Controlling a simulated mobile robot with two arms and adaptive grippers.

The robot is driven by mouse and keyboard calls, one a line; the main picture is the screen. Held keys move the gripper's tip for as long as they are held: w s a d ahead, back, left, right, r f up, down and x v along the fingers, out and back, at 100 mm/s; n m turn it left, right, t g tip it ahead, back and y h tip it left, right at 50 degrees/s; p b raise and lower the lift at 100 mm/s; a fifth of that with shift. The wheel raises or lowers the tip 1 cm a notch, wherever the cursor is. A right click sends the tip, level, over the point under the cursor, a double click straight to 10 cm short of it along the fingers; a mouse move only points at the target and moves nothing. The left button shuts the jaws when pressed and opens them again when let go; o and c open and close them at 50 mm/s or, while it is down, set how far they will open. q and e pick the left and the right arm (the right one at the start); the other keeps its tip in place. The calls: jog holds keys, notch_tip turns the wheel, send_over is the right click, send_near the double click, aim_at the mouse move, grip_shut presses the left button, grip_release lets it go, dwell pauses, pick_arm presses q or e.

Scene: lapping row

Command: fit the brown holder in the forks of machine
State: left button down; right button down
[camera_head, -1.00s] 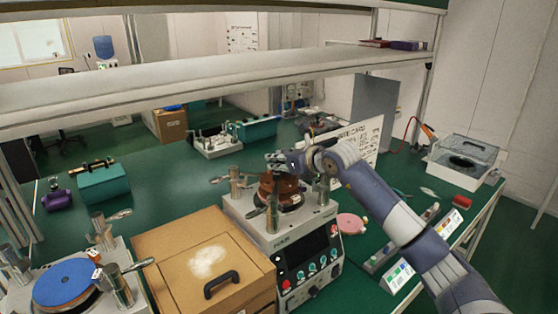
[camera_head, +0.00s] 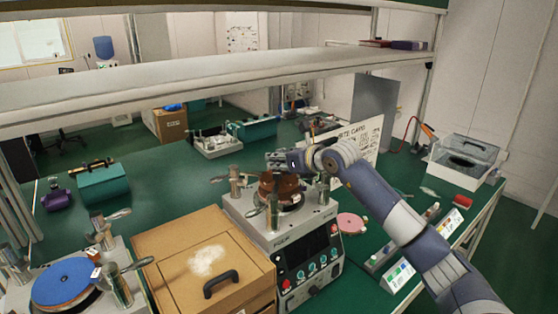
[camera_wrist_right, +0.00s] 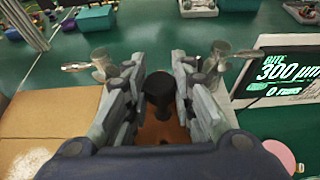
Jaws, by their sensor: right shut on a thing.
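The brown holder (camera_head: 283,187) sits low over the round plate on top of the lapping machine (camera_head: 290,241), among its metal fork posts. One post (camera_head: 235,186) stands to its left and another (camera_head: 272,214) in front. My right gripper (camera_head: 284,160) is above the holder. In the right wrist view its fingers are shut on the holder's black knob (camera_wrist_right: 158,88), with brown of the holder (camera_wrist_right: 165,130) below. The holder looks upright; whether it touches the plate or the forks I cannot tell. My left gripper is not in view.
A wooden box (camera_head: 203,263) with a black handle stands left of the machine. A second machine with a blue disc (camera_head: 65,281) is at the lower left. A pink disc (camera_head: 351,223) lies to the right. A shelf beam (camera_head: 210,85) crosses above the bench.

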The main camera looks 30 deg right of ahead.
jog(key=shift+r+b, duration=0.15)
jog(key=shift+b, duration=0.3)
dwell(0.8)
jog(key=shift+f+b, duration=1.05)
jog(key=shift+f, duration=0.1)
jog(key=c, duration=1.3)
grip_release()
jog(key=shift+f, duration=0.15)
jog(key=v, duration=1.2)
jog(key=shift+s, duration=0.1)
